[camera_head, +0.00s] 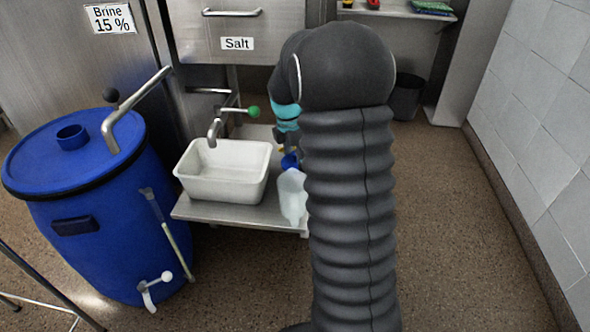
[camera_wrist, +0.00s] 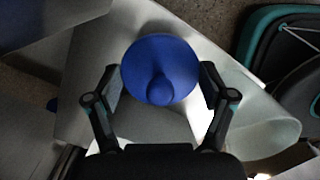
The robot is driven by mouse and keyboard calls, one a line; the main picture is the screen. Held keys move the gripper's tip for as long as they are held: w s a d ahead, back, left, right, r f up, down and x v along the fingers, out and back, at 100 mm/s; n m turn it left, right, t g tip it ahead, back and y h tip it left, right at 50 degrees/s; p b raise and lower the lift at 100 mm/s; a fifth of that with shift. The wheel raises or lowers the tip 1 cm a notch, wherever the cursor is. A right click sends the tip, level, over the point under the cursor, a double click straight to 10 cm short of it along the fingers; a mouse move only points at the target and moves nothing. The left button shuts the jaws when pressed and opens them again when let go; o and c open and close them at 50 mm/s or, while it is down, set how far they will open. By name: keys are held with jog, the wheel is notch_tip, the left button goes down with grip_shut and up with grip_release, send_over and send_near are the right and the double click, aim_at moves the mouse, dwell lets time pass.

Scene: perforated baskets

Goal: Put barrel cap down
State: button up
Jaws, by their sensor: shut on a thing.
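The barrel cap (camera_wrist: 160,70) is a round blue disc with a small knob. In the wrist view it sits between the two fingers of my gripper (camera_wrist: 161,78), which is shut on it. In the head view the cap (camera_head: 291,161) shows as a small blue patch below my gripper (camera_head: 288,150), partly hidden by my arm. It is over the right part of the metal shelf (camera_head: 240,213), close to a pale translucent container (camera_head: 292,196). I cannot tell whether the cap touches anything below. The blue barrel (camera_head: 105,235) stands at the left with a short round neck on its lid.
A white tub (camera_head: 222,172) takes up the shelf's left and middle. A tap (camera_head: 216,133) with a green knob hangs over it. The floor (camera_head: 450,220) at the right is clear up to the tiled wall.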

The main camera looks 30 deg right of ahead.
aim_at(294, 161)
jog(key=shift+f+b, duration=0.4)
jog(key=shift+f, duration=1.65)
jog(key=shift+f, duration=0.15)
jog(key=o, duration=1)
